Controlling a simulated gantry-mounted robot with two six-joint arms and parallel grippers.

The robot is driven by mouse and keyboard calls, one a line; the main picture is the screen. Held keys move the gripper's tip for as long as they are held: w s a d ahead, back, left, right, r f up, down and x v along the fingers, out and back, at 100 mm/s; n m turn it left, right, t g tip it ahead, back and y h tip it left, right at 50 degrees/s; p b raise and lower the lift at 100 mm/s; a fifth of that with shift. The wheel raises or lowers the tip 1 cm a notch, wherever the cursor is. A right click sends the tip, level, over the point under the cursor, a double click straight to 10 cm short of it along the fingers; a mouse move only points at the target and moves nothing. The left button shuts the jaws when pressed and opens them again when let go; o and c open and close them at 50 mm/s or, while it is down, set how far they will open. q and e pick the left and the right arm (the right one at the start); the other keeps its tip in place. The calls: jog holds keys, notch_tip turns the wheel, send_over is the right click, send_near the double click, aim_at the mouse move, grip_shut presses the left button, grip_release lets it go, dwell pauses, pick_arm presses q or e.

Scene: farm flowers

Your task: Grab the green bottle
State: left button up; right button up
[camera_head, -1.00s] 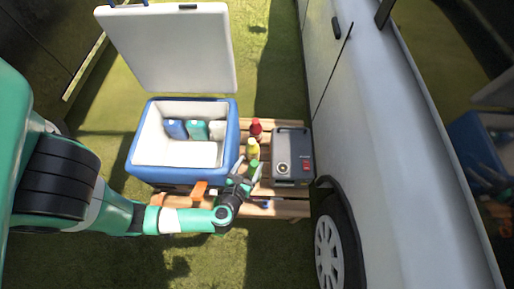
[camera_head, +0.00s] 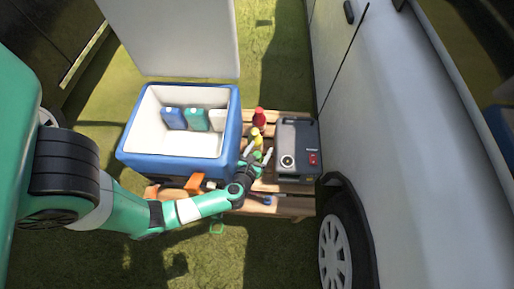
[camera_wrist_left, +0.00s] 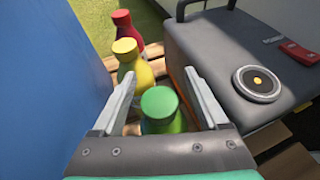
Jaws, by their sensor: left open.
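The green bottle (camera_wrist_left: 160,112) stands upright between the open fingers of my left gripper (camera_wrist_left: 158,100) in the left wrist view. Its lower part is hidden by the gripper's body. In the head view the green bottle (camera_head: 257,155) shows only as a small green cap between the fingers of my left gripper (camera_head: 257,156). A yellow bottle (camera_wrist_left: 135,66) stands just beyond it, and a red bottle (camera_wrist_left: 127,34) stands behind that. My right gripper is not in view.
An open blue cooler (camera_head: 178,168) with several ice packs stands to the left of the bottles. A grey box-shaped device (camera_head: 297,150) stands close on the right. All rest on a wooden pallet (camera_head: 290,207). A white van (camera_head: 400,130) is at the right.

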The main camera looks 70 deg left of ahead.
pick_arm(q)
grip_shut()
dwell(0.3)
jog(key=shift+r, duration=0.1)
dwell(1.0)
